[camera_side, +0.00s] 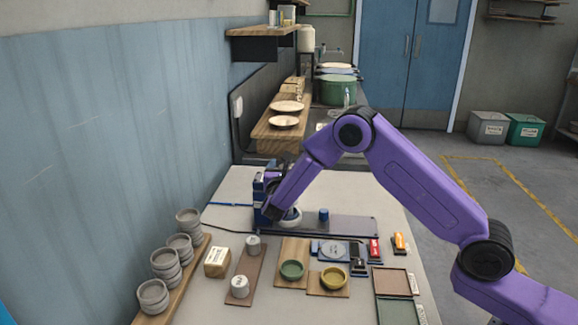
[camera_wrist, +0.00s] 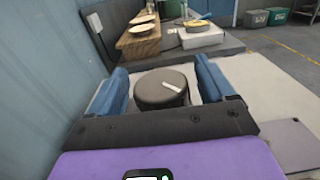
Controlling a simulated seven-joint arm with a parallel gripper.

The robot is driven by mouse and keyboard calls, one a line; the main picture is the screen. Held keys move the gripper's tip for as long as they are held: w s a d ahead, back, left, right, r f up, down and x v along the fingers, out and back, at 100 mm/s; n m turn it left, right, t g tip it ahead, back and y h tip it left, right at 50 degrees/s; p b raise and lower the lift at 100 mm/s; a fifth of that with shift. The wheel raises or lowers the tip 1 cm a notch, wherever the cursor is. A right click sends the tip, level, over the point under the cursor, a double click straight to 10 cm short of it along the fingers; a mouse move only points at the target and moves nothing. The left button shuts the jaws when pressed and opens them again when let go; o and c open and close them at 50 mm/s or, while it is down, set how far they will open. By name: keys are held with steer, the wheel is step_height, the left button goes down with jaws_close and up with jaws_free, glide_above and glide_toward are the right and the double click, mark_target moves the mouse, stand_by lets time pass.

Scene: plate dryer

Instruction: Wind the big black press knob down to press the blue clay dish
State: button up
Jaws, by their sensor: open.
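The big black press knob (camera_wrist: 161,88) shows in the wrist view, with a pale pointer mark on top. My gripper (camera_wrist: 162,76) is open, its two blue fingers on the left and right of the knob. A gap shows on the right; I cannot tell whether the left finger touches it. In the side view my gripper (camera_side: 268,209) is low at the dark blue press (camera_side: 265,184), and my arm hides most of the press and the knob. I cannot make out the blue clay dish in either view.
A white round part (camera_side: 291,217) and a small blue cylinder (camera_side: 323,214) stand right of the press. The blue wall (camera_side: 110,130) is close on the left.

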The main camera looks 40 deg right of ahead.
steer(key=shift+w+d, duration=0.5)
steer(key=shift+d, duration=0.05)
steer(key=c, duration=1)
steer(key=shift+o, duration=0.2)
steer(key=shift+s+d+m+g+h, duration=0.1)
steer(key=shift+s+m+g+h, duration=0.1)
steer(key=shift+m+g+h, duration=1.45)
steer(key=shift+g+y, duration=0.25)
steer(key=shift+y, duration=0.1)
steer(key=o, duration=1)
steer(key=shift+c, duration=0.2)
steer(key=v, duration=1.7)
steer(key=shift+s+f, duration=0.1)
